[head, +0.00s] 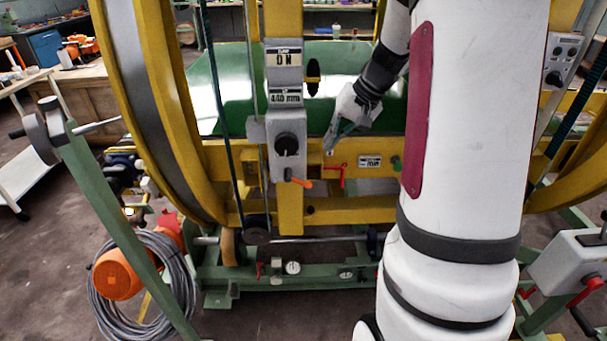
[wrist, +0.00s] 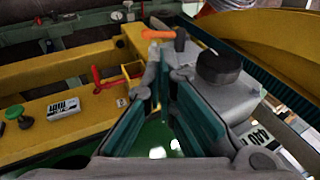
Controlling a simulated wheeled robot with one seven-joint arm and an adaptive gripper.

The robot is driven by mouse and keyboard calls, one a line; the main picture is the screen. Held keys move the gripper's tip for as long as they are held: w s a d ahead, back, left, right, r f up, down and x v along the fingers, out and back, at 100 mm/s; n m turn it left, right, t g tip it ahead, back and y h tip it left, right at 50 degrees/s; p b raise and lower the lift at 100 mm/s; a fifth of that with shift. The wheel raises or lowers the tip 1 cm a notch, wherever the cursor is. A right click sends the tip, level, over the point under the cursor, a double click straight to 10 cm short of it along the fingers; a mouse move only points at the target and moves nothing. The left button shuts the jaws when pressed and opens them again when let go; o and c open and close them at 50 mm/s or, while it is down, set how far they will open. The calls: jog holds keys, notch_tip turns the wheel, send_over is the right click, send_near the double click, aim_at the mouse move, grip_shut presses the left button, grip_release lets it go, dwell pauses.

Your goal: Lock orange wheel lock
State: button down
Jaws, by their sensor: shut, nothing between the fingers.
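An orange lever (head: 298,181) sticks out to the right from the lower end of a grey control box (head: 287,137) with a black knob, on the yellow upright post. In the wrist view the orange lever (wrist: 158,34) is beyond my fingertips, beside the grey box and its black knob (wrist: 218,67). My gripper (head: 331,143) is right of the box and above the lever, apart from it. In the wrist view my gripper (wrist: 161,84) has its fingers shut, with nothing held.
A red lever (head: 336,172) sits on the yellow crossbeam (head: 385,152) right of the orange lever, with a small label plate and a green button beyond. A large yellow ring (head: 160,110) stands left. A green tray (head: 228,85) lies behind.

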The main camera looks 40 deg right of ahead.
aim_at(307, 185)
jog(key=shift+f, duration=0.1)
jog(key=b+x, duration=0.1)
jog(key=x, duration=1.2)
jog(key=shift+w+a+f, duration=0.15)
jog(key=shift+w+f, duration=0.1)
jog(key=shift+f, duration=0.05)
